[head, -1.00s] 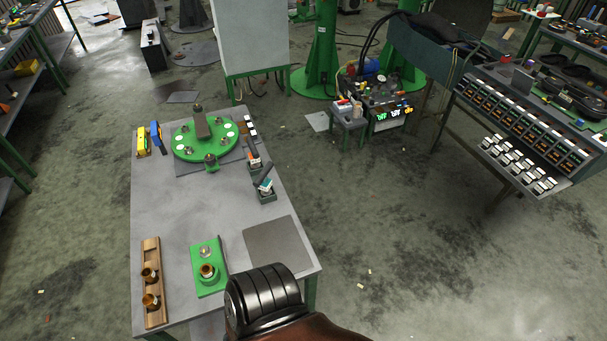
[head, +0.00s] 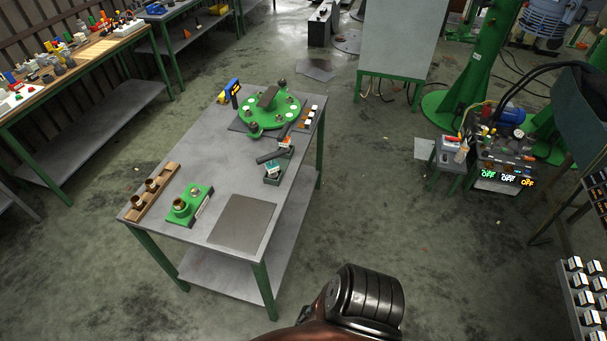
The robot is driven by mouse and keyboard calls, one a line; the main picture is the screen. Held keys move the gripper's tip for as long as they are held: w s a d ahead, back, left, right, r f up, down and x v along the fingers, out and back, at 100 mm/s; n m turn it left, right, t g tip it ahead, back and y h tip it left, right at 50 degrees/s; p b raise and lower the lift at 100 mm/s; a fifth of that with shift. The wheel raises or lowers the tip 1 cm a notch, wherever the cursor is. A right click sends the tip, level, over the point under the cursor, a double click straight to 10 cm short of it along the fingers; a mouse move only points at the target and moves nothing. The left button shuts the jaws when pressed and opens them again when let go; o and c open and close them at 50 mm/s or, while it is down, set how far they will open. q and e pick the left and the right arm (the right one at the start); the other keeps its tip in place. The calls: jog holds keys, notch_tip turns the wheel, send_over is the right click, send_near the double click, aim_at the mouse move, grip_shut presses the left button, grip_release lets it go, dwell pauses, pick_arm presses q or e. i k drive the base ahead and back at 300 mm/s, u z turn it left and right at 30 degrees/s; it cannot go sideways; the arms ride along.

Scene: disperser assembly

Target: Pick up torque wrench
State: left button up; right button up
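No tool is clearly recognisable as the torque wrench at this size. On the grey work table (head: 180,227), a dark bar-shaped tool (head: 269,156) with a small coloured end lies near the right edge. A yellow tool (head: 223,97) and a blue tool (head: 234,88) stand at the back left corner. Neither gripper shows. A black ribbed part of my own body is at the bottom edge, apart from the table.
The table also carries a green round fixture (head: 272,112), a green block with a brass cup (head: 187,204), a wooden holder with cups (head: 153,192) and a grey mat (head: 241,222). A bench (head: 95,48) stands at left. Open floor (head: 440,270) lies right of the table.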

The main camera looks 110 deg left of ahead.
aim_at(272, 167)
jog(key=i, duration=0.2)
jog(key=u, duration=2.5)
jog(key=i, duration=1.75)
jog(key=u, duration=3.15)
jog(key=i, duration=0.55)
jog(key=u, duration=0.1)
